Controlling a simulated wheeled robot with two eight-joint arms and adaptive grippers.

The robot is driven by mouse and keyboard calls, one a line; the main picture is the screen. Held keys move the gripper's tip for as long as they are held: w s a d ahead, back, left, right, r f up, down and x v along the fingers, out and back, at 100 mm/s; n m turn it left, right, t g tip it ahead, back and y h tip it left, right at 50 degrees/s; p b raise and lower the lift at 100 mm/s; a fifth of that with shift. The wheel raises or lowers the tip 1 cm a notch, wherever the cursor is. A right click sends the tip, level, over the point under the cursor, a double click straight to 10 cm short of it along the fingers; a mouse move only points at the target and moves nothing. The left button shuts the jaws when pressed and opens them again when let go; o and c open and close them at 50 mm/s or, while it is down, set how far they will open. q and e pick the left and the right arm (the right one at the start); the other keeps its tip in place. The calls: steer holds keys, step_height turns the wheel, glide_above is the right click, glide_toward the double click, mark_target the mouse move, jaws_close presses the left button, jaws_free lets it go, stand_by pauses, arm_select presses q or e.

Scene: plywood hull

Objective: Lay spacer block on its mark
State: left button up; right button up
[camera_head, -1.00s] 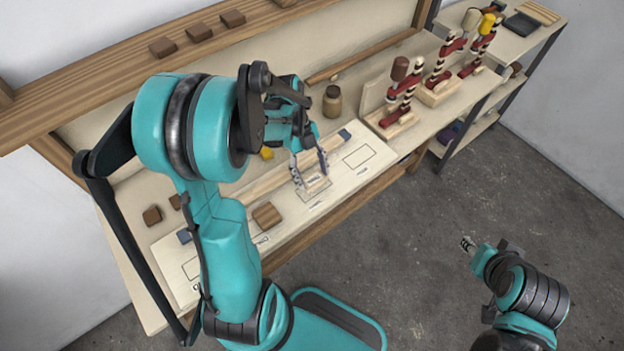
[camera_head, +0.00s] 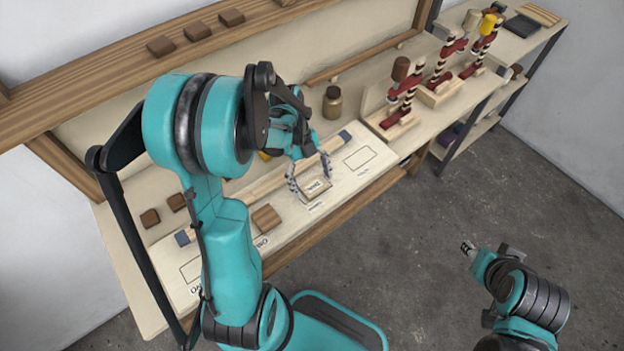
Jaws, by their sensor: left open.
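That gripper is open, with one finger on each side of the block. Whether the fingers touch it is too small to tell. Any outline under the block is mostly hidden. A brown wooden block (camera_head: 266,218) sits further left on the board. An empty outlined rectangle (camera_head: 359,158) shows at the board's right end, another (camera_head: 192,270) at its left. My right gripper (camera_head: 467,247) is over the floor, away from the bench; its jaws are too small to read.
A long wooden strip (camera_head: 262,182) with dark ends lies along the board behind the block. Brown blocks (camera_head: 150,218) lie left, partly by my arm.

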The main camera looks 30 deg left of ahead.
arm_select(q)
steer(key=p+v, duration=0.4)
steer(key=v, duration=0.8)
step_height(320, 180, up, 4)
steer(key=n+t+y, duration=0.3)
steer(key=n, duration=0.6)
glide_above(316, 190)
steer(key=s+d+r+n+t+y, duration=0.1)
steer(key=s+d+n+t, duration=0.3)
steer(key=n, duration=0.9)
steer(key=shift+d+r+t, duration=0.35)
steer(key=shift+d+t, duration=0.2)
steer(key=shift+t, duration=0.45)
step_height(316, 190, down, 3)
steer(key=b, duration=0.3)
steer(key=shift+f+b, duration=0.25)
steer(key=shift+b, duration=0.1)
